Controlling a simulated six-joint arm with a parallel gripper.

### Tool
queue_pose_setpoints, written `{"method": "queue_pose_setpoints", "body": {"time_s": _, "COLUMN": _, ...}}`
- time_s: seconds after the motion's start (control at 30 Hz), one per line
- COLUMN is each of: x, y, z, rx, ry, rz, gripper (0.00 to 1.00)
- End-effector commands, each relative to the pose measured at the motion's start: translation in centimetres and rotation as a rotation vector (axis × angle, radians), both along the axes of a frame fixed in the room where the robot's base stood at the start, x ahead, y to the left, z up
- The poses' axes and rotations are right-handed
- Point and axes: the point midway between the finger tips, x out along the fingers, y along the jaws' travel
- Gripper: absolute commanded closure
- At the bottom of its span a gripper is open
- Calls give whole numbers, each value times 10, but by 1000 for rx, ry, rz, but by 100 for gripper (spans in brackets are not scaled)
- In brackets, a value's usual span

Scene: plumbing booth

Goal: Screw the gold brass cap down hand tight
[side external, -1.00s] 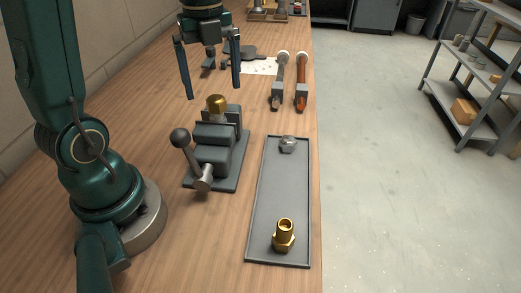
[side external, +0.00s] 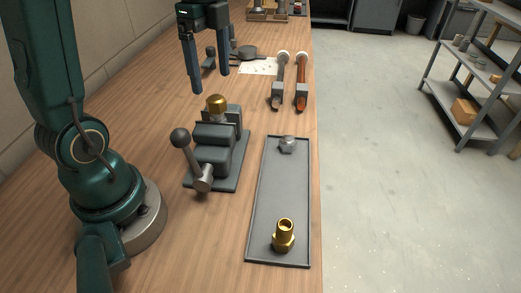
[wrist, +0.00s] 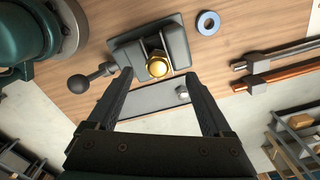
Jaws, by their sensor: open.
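The gold brass cap (side external: 217,103) sits on top of a silver fitting (side external: 218,117) held upright in the grey vise (side external: 222,146). I cannot tell how far down it is threaded. In the wrist view the cap (wrist: 157,66) shows beyond my fingertips, between the two finger lines. My gripper (side external: 211,83) is open and empty, its fingers pointing down above and behind the cap, not touching it. In the wrist view my gripper (wrist: 158,78) shows both fingers spread wide.
A grey tray (side external: 262,205) right of the vise holds a brass fitting (side external: 284,236) and a silver nut (side external: 287,145). The vise's ball handle (side external: 181,138) sticks up at left. A blue-white ring (wrist: 208,22) lies near the vise.

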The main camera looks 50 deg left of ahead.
Motion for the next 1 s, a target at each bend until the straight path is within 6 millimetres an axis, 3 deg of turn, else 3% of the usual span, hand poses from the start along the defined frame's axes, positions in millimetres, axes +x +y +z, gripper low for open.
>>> {"method": "queue_pose_setpoints", "body": {"time_s": 0.4, "x": -1, "y": -3, "z": 4, "rx": 5, "ry": 5, "rz": 1085, "gripper": 16}}
{"method": "queue_pose_setpoints", "body": {"time_s": 0.6, "x": -1, "y": -4, "z": 6, "rx": 8, "ry": 4, "rz": 1509, "gripper": 16}}
{"method": "queue_pose_setpoints", "body": {"time_s": 0.8, "x": -1, "y": -5, "z": 7, "rx": 8, "ry": 4, "rz": 1705, "gripper": 16}}
{"method": "queue_pose_setpoints", "body": {"time_s": 1.0, "x": -1, "y": -7, "z": -6, "rx": 8, "ry": 5, "rz": 1715, "gripper": 16}}
